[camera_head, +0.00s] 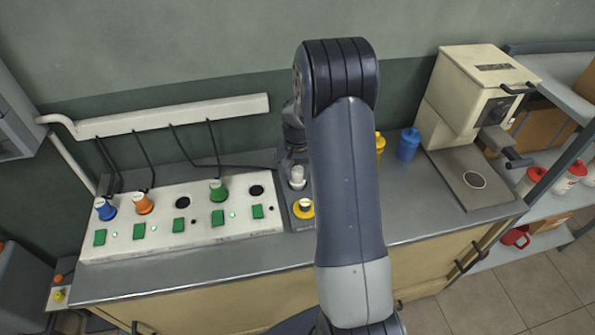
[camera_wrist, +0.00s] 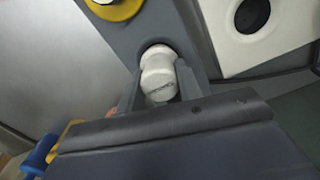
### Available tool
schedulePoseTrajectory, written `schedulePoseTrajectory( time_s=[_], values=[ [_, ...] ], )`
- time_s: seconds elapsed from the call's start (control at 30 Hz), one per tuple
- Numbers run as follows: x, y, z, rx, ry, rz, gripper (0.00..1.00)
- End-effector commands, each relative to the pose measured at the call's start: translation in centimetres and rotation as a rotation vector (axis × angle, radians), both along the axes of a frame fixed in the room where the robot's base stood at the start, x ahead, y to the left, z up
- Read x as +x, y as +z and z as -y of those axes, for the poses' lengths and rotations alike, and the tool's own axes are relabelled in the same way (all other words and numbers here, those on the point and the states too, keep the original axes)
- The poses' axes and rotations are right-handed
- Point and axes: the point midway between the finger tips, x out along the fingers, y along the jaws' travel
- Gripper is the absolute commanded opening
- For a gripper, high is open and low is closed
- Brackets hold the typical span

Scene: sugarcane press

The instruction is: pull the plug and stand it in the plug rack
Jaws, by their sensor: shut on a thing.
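A white plug (camera_wrist: 160,80) is between the fingers of my gripper (camera_wrist: 158,88) in the wrist view, and the gripper is shut on it. The plug's far end meets a round seat in the grey plug rack (camera_wrist: 185,25); how deep it sits cannot be told. In the head view the white plug (camera_head: 297,176) appears upright over the rack (camera_head: 301,223), right of the socket panel (camera_head: 170,240). My gripper above it is mostly hidden by my arm. A yellow ring with a white centre (camera_head: 304,208) is on the rack's near part.
Blue (camera_head: 105,209), orange (camera_head: 143,203) and green (camera_head: 218,190) plugs stand in the panel; two sockets are bare. Yellow (camera_head: 380,145) and blue (camera_head: 408,144) containers stand right of my arm. A cream press machine (camera_head: 470,95) is at the right. The counter front is clear.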

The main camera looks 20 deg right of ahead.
Motion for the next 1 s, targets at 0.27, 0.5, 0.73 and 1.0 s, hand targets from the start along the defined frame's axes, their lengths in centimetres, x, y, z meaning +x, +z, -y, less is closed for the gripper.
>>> schedulePoseTrajectory(
  time_s=[0.27, 0.5, 0.73, 1.0],
  values=[
    [0.0, -0.6, 0.0, 0.0, 0.0, 0.0, 0.09],
    [0.0, -1.1, 0.0, 0.0, 0.0, 0.0, 0.09],
    [0.0, -1.2, 0.0, 0.0, 0.0, 0.0, 0.42],
    [0.0, -1.0, 0.0, 0.0, 0.0, 0.0, 0.42]
  ],
)
